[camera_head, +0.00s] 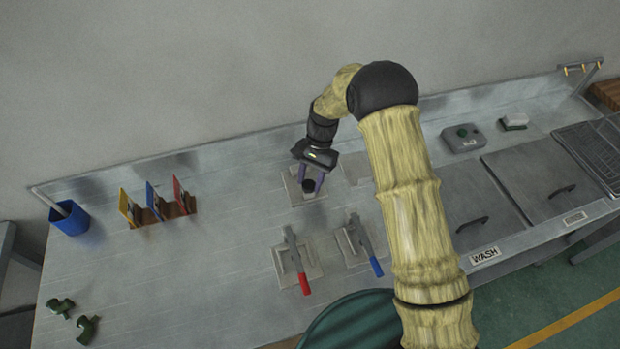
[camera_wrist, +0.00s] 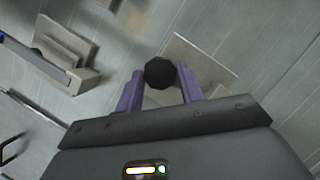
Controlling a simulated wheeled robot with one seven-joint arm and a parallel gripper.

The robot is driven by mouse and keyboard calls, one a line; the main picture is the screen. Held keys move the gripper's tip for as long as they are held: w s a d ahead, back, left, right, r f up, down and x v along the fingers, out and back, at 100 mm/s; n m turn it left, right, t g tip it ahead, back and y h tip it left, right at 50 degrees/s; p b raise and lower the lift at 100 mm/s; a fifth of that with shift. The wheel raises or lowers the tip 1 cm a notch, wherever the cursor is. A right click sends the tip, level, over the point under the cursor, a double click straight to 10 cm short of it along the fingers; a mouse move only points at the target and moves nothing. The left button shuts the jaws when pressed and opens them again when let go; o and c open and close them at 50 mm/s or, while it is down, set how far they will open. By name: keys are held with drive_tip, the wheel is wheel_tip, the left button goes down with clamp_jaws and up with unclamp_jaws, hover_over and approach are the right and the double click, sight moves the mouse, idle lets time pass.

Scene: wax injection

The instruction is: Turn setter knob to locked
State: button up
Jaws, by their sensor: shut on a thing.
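The setter knob (camera_wrist: 160,73) is a dark, faceted round knob between the two purple fingers of my gripper (camera_wrist: 160,90) in the wrist view. The fingers are shut on its sides. In the head view the knob (camera_head: 309,186) shows dark between the fingertips of my gripper (camera_head: 309,180). It stands over a pale square plate (camera_head: 297,196) on the metal bench. No mark showing the locked position can be read.
In front of the knob stand a red-handled clamp (camera_head: 296,262) and a blue-handled clamp (camera_head: 362,244). Coloured cards stand in a wooden rack (camera_head: 163,212) at left, with a blue cup (camera_head: 69,221) beyond. Two lidded basins (camera_head: 478,208) lie right of my arm. Bare bench lies left of the knob.

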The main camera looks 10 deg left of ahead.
drive_tip(key=o, duration=1)
drive_tip(key=b+v, duration=0.2)
drive_tip(key=v, duration=1.5)
drive_tip(key=shift+r+b, duration=0.2)
drive_tip(key=shift+b, duration=0.2)
